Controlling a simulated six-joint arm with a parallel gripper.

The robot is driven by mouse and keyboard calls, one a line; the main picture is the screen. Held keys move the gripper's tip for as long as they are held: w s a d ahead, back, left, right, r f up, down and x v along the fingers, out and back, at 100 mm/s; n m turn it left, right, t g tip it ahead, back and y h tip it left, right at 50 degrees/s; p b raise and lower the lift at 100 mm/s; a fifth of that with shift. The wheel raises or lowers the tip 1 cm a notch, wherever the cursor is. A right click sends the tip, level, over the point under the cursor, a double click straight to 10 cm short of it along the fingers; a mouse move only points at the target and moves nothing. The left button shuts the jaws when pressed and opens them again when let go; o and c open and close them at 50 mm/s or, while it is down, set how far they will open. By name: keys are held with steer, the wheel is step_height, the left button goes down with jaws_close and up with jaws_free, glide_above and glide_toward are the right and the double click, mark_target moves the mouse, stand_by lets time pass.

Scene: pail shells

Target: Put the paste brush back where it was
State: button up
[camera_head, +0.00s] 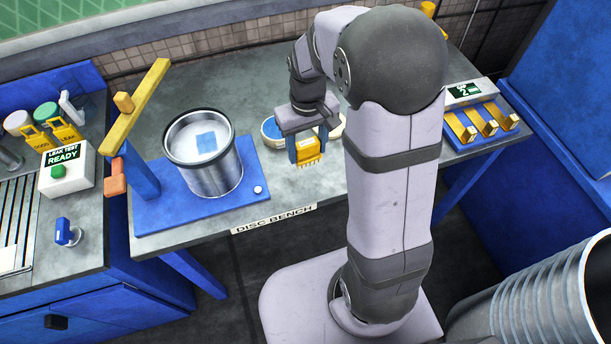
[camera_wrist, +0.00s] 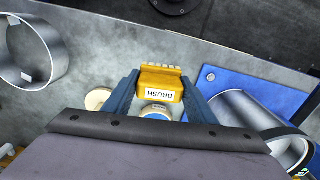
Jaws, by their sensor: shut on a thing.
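My gripper (camera_head: 307,140) is shut on the yellow paste brush (camera_head: 308,153), with its blue fingers on either side of the brush body. The bristles point away from the gripper. In the wrist view the brush (camera_wrist: 162,82) shows a white label reading BRUSH. A round pot with blue inside (camera_head: 270,131) sits on the bench to the left of the gripper and is partly hidden by it. In the wrist view a blue and cream round thing (camera_wrist: 156,111) shows partly behind the brush. I cannot tell whether the brush touches the bench.
A metal pail (camera_head: 208,168) stands on a blue base plate (camera_head: 156,213) at left, beside a yellow bar (camera_head: 137,103) on a blue post. A yellow-slotted rack (camera_head: 484,122) is at right. The bench's front edge carries a DISC BENCH label (camera_head: 274,219).

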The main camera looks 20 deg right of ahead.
steer(key=shift+w+m, duration=0.5)
steer(key=shift+w, duration=0.2)
steer(key=shift+s+f+p, duration=0.15)
steer(key=shift+f+p, duration=0.8)
steer(key=shift+f, duration=2.45)
steer(key=shift+f+p, duration=0.35)
steer(key=shift+f, duration=1.2)
steer(key=shift+f, duration=0.1)
steer(key=shift+f, duration=0.1)
steer(key=o, duration=1)
steer(key=shift+c, duration=0.2)
